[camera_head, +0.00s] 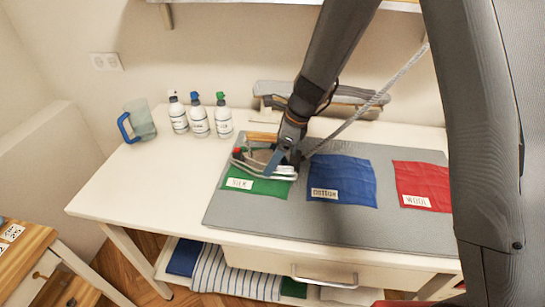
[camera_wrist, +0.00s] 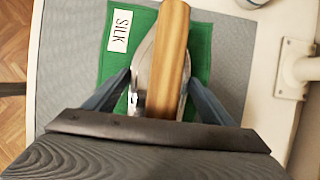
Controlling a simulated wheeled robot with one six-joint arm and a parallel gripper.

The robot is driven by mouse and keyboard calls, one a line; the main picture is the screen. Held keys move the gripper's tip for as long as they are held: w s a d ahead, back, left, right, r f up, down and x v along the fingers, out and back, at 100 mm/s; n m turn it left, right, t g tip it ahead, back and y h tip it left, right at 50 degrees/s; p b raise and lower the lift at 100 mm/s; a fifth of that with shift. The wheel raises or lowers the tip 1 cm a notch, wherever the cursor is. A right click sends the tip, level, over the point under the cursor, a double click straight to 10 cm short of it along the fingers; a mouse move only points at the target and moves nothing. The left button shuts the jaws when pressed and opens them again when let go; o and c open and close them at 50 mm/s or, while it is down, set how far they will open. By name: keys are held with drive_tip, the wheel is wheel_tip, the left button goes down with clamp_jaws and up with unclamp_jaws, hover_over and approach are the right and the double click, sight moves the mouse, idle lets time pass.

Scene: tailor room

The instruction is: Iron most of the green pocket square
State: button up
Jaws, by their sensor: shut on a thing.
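The green pocket square (camera_head: 262,187) lies flat at the left end of the grey ironing mat (camera_head: 270,227), with a white "SILK" label on it. It also shows in the wrist view (camera_wrist: 119,62). An iron (camera_head: 246,164) with a wooden handle (camera_wrist: 170,60) sits over the square's far part and hides some of it. My gripper (camera_head: 284,162) is shut on the iron from above; in the wrist view its blue fingers stand on both sides of the iron. I cannot tell whether the soleplate touches the cloth.
A blue cloth (camera_head: 341,182) labelled "cotton" and a red cloth (camera_head: 420,183) labelled "WOOL" lie to the right. Several bottles (camera_head: 199,121) and a jug (camera_head: 140,122) stand at the back left. A grey cord (camera_head: 375,101) rises from the iron. The table's front left is clear.

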drive_tip(key=shift+w+d+r+p, duration=0.1)
drive_tip(key=shift+w+p, duration=0.15)
drive_tip(key=shift+w, duration=1.25)
drive_tip(key=shift+w+d+p, duration=0.1)
drive_tip(key=shift+w+p, duration=0.15)
drive_tip(key=shift+w, duration=1.25)
drive_tip(key=shift+r, duration=0.1)
wheel_tip(320, 180, up, 7)
drive_tip(key=p, duration=0.5)
drive_tip(key=shift+d, duration=0.1)
